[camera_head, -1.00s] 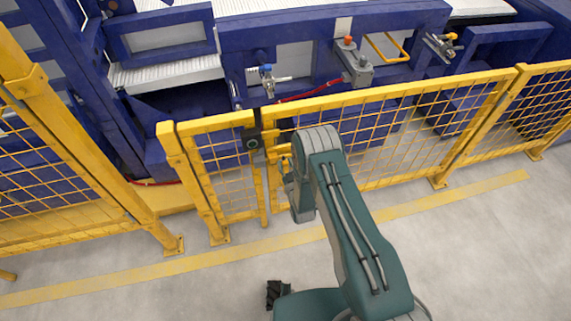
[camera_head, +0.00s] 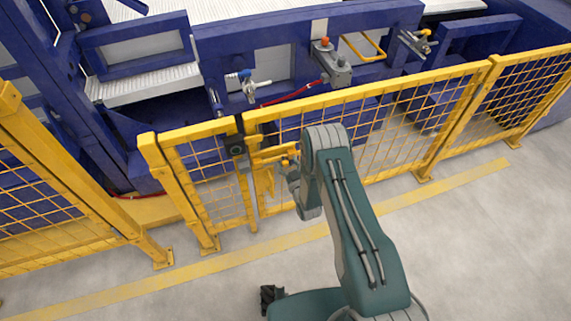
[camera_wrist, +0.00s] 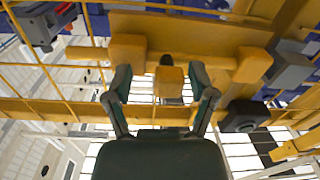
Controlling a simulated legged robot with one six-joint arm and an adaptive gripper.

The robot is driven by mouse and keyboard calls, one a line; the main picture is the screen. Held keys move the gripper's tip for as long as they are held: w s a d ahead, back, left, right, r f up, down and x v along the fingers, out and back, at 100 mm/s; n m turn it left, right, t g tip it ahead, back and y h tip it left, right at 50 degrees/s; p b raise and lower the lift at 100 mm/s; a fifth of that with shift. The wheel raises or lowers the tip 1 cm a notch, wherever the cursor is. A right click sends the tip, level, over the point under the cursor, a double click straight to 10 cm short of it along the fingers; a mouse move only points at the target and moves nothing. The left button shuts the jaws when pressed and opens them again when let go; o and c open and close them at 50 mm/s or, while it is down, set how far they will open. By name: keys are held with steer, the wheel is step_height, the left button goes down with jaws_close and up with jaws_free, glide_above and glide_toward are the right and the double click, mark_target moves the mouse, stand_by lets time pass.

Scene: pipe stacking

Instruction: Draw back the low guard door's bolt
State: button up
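The low yellow mesh guard (camera_head: 203,172) stands in front of the blue machine in the head view. Its yellow bolt (camera_head: 275,152) is by the post gap, partly hidden by my arm. In the wrist view the bolt shows as a yellow horizontal bar (camera_wrist: 215,63) with a blocky knob (camera_wrist: 170,83) standing out towards me. My gripper (camera_wrist: 163,75) is open, with one finger on each side of the knob and a visible gap on both sides. In the head view my gripper is mostly hidden behind my arm.
A black latch box (camera_head: 236,147) sits on the gate post left of the bolt. It also shows at right in the wrist view (camera_wrist: 245,115). A grey box with an orange button (camera_head: 335,65) is on the machine behind. The floor in front is clear.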

steer(key=v, duration=1.2)
stand_by(0.4)
